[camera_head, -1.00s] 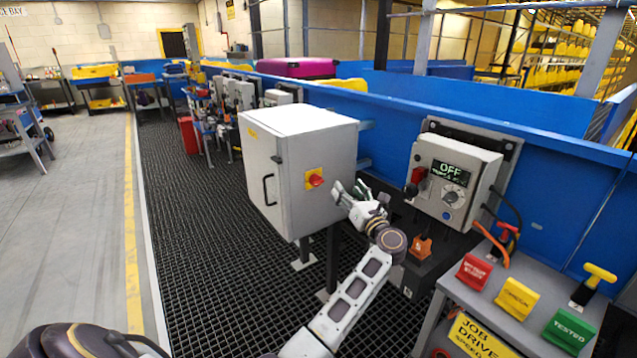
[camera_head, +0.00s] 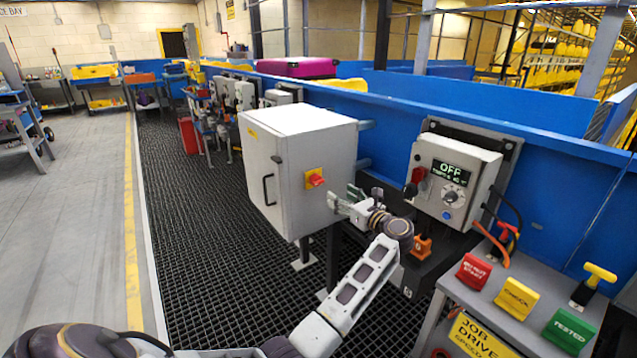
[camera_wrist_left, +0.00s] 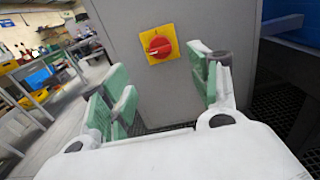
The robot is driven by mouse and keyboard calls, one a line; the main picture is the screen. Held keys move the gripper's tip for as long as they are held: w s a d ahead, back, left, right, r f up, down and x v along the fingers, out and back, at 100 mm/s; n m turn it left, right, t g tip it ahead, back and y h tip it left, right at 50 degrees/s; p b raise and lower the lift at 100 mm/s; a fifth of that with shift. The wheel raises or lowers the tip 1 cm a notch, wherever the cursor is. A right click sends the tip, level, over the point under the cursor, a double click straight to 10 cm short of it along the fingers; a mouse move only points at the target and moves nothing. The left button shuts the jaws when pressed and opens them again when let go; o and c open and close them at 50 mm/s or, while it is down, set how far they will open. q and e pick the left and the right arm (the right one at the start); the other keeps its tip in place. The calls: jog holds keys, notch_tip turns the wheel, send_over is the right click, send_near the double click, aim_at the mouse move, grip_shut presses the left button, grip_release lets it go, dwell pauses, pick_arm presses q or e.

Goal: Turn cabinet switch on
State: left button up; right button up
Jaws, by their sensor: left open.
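The grey cabinet (camera_head: 285,165) stands on legs at the middle of the head view. Its switch (camera_head: 316,178), a red rotary knob on a yellow plate, is on the side facing me. In the left wrist view the switch (camera_wrist_left: 158,44) shows unobstructed, with its grip roughly level. My left gripper (camera_head: 345,201) is to the right of and a little below the switch, near the cabinet's right edge. It is open and empty, and its green-padded fingers (camera_wrist_left: 165,88) are spread on either side below the switch, apart from the knob. My right gripper is not in view.
A grey control box (camera_head: 455,180) with an "OFF" display is on the blue wall right of my left gripper. A bench (camera_head: 595,270) with red, yellow and green blocks is at the right. Dark grating (camera_head: 200,240) lies clear left of the cabinet.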

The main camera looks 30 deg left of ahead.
aim_at(320, 182)
pick_arm(q)
jog(key=b+x, duration=0.2)
jog(key=x, duration=0.9)
jog(key=shift+a, duration=0.25)
jog(key=shift+b+x, duration=0.35)
jog(key=shift+x, duration=0.6)
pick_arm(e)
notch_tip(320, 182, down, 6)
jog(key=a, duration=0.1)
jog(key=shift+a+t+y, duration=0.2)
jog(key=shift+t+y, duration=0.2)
pick_arm(q)
jog(key=shift+w, duration=0.1)
jog(key=shift+c, duration=0.3)
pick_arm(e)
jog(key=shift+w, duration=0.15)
pick_arm(q)
jog(key=c, duration=0.9)
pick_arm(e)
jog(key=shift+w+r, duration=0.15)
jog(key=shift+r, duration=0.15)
